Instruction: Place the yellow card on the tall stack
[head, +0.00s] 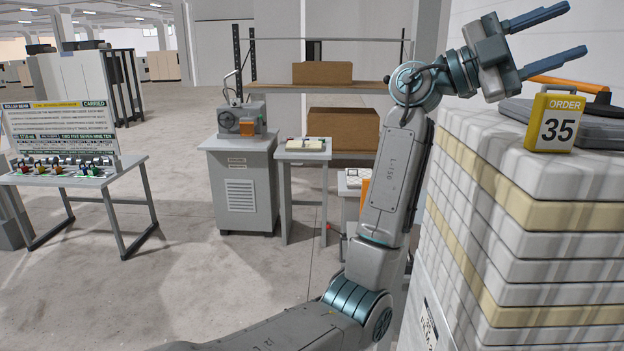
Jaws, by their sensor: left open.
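The yellow card (553,122), marked "ORDER 35", stands upright on top of the tall stack (519,229) of white and cream layers at the right. My left gripper (577,29) is open and empty, with its two blue-grey fingers pointing right. It is raised above the stack, higher in the picture than the card and apart from it. My right gripper does not show.
A grey flat case (588,121) with an orange handle lies on the stack behind the card. A table (80,177) with a printed board stands at the left. A grey cabinet (240,185) with a machine and a small table (303,152) stand mid-room. Open floor lies between.

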